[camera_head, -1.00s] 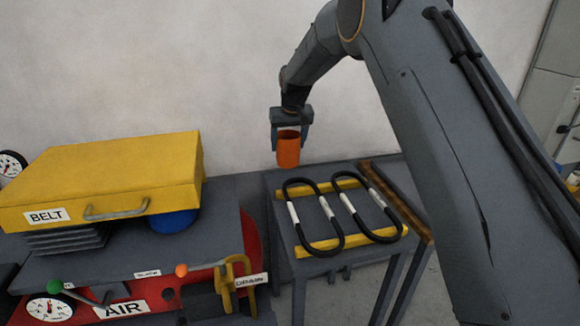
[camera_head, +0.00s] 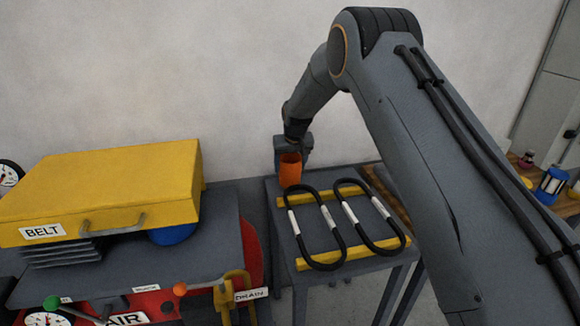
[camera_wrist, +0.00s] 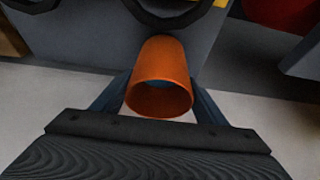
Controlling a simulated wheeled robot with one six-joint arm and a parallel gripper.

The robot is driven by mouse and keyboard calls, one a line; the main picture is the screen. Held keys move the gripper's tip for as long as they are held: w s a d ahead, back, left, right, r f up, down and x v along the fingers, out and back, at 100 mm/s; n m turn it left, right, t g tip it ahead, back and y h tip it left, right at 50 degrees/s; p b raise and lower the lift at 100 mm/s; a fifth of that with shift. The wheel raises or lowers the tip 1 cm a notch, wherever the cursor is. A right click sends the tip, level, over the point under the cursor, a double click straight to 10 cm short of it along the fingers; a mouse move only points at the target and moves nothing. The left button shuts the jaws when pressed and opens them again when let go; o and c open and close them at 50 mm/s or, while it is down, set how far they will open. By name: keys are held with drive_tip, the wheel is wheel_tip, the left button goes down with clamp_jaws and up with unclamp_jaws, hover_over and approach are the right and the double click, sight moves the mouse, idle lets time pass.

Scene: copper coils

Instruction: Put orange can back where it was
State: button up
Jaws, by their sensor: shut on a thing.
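The orange can (camera_head: 290,171) is upright between the fingers of my gripper (camera_head: 292,160), at the back left corner of the small grey table (camera_head: 330,262). In the wrist view the can (camera_wrist: 161,80) sits between both fingers of my gripper (camera_wrist: 160,98), its round open end facing the camera. My gripper is shut on it. The can's lower end is close to the tabletop; I cannot tell whether it touches.
Two black loops (camera_head: 335,235) with white sleeves lie on yellow bars (camera_head: 352,250) just in front of the can. A yellow BELT case (camera_head: 110,185) stands on a machine at left. A wooden surface with a blue-and-white item (camera_head: 551,184) is at right.

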drive_tip(key=shift+f, duration=0.55)
drive_tip(key=shift+f, duration=0.1)
drive_tip(key=o, duration=1.4)
drive_tip(key=shift+o, duration=0.2)
drive_tip(key=shift+r, duration=0.35)
drive_tip(key=b+v, duration=0.2)
drive_tip(key=v, duration=0.9)
drive_tip(key=shift+s+r+b, duration=0.2)
drive_tip(key=shift+s+b, duration=0.1)
drive_tip(key=shift+s, duration=0.05)
